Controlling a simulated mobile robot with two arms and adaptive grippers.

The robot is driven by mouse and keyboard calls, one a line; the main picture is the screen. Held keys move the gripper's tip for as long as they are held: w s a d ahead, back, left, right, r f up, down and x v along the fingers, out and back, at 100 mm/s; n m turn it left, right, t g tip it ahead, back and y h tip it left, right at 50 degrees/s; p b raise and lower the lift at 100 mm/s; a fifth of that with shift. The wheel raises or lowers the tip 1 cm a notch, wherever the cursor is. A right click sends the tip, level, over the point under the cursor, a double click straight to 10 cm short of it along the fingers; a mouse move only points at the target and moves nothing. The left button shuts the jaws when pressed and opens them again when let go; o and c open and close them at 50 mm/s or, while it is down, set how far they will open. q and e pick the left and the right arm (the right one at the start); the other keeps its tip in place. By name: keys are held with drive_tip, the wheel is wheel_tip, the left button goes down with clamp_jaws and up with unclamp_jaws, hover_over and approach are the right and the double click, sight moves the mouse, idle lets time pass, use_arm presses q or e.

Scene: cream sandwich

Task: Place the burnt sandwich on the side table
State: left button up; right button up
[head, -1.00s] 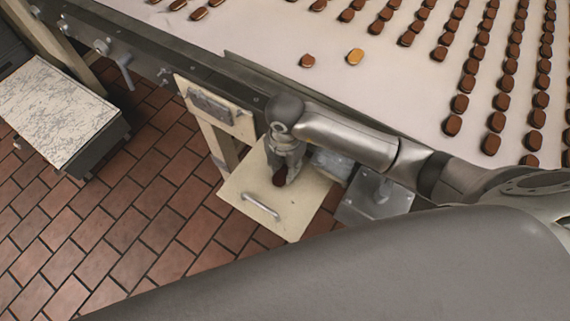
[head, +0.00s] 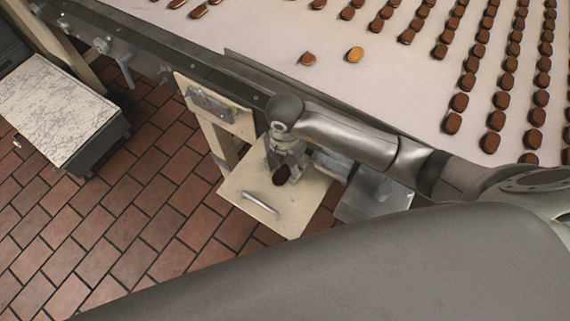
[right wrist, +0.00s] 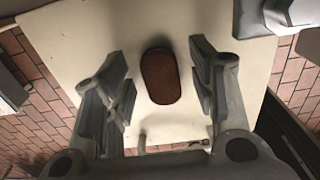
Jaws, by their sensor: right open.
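The burnt sandwich (head: 281,176), dark brown and oval, lies on the cream side table (head: 238,190), which has a metal handle. In the right wrist view the sandwich (right wrist: 160,82) rests on the cream surface (right wrist: 70,40) between my fingers, with a gap on each side. My right gripper (head: 284,168) is over the table at the sandwich. In the right wrist view this gripper (right wrist: 158,62) is open, its fingers apart from the sandwich. My left gripper is not in view.
A conveyor (head: 270,25) with rows of brown sandwiches and one lighter golden one (head: 355,54) runs along the back. A marble-topped cabinet (head: 50,100) stands at the left. Bare brick floor (head: 130,220) lies between it and the side table.

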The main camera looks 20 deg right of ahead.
sight(285, 169)
wheel_tip(285, 169, up, 12)
idle(0.4)
